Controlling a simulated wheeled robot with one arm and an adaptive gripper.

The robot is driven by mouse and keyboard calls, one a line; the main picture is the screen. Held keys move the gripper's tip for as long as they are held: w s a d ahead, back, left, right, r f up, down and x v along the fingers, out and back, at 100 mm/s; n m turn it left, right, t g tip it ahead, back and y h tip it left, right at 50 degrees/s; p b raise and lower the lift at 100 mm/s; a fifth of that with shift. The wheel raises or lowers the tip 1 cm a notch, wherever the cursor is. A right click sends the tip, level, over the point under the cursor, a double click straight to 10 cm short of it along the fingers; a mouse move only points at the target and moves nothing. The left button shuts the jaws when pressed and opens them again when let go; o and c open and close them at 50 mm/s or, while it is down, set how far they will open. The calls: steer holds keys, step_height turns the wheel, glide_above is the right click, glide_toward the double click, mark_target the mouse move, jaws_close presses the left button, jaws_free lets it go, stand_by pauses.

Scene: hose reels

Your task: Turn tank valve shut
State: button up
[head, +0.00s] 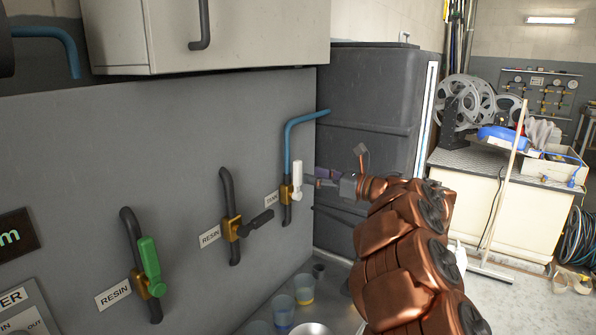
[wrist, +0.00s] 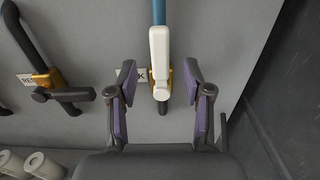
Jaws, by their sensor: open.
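The tank valve has a white handle (head: 297,174) on a brass body (head: 286,193), set on a blue pipe (head: 289,140) on the grey panel. The handle points up, in line with the pipe. A label (head: 271,198) beside it reads as TANK, partly blurred. In the wrist view the white handle (wrist: 159,55) shows upright between the finger ends. My gripper (wrist: 158,85) is open, with one purple-padded finger on each side of the valve and gaps to both. In the head view my gripper (head: 315,176) is just right of the handle.
A resin valve with a black handle (head: 257,222) and one with a green handle (head: 149,266) are to the left. Cups (head: 304,289) stand on the surface below. A dark cabinet (head: 365,110) is close on the right. A light cabinet (head: 200,55) hangs above.

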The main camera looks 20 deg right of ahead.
mark_target(300, 171)
steer(key=p+x, duration=0.1)
steer(key=x, duration=0.4)
steer(key=shift+r, duration=0.15)
steer(key=shift+w+a+p, duration=0.4)
steer(key=shift+w, duration=0.2)
jaws_close()
